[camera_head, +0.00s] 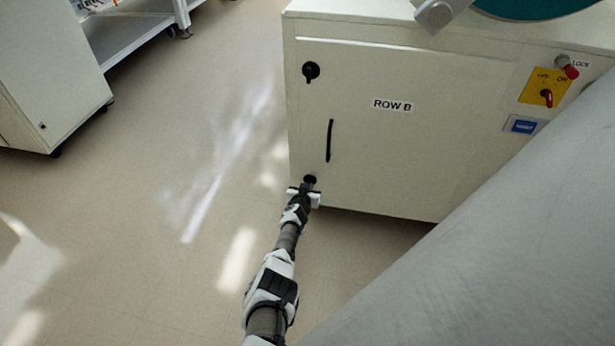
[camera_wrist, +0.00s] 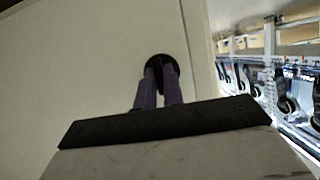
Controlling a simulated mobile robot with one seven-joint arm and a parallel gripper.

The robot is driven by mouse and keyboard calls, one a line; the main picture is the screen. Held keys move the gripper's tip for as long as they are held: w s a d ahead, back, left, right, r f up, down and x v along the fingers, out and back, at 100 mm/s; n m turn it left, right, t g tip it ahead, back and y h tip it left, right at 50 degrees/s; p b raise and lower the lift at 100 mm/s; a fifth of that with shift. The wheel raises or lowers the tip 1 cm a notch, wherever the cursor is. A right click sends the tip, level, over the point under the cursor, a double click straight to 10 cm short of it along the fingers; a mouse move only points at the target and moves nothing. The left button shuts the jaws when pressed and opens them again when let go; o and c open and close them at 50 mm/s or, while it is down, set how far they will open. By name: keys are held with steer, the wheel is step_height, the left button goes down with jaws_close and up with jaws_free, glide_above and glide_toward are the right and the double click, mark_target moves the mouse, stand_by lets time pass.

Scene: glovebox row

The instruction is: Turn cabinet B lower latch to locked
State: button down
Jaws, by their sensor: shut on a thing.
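The cabinet labelled ROW B (camera_head: 400,150) stands in front of me with its door closed. Its lower latch (camera_head: 310,179) is a round black knob near the door's bottom left corner. My gripper (camera_head: 306,188) is at this latch. In the wrist view the latch (camera_wrist: 162,62) shows as a dark disc, and the two fingers of my gripper (camera_wrist: 160,80) are shut on its handle. The fingers hide most of the handle, so I cannot tell its exact angle. The upper latch (camera_head: 311,71) is black, with its handle pointing down and slightly left.
A black door handle (camera_head: 329,141) stands upright just above the lower latch. A yellow switch plate (camera_head: 545,88), a red-tipped lever (camera_head: 568,68) and a blue label plate (camera_head: 524,126) are at the right. Another white cabinet (camera_head: 45,80) stands at the left. The floor (camera_head: 170,200) between is clear.

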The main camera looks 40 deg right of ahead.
steer(key=c, duration=1.5)
jaws_free()
steer(key=shift+a+r, duration=0.1)
steer(key=shift+p+v, duration=6.75)
steer(key=shift+p, duration=0.05)
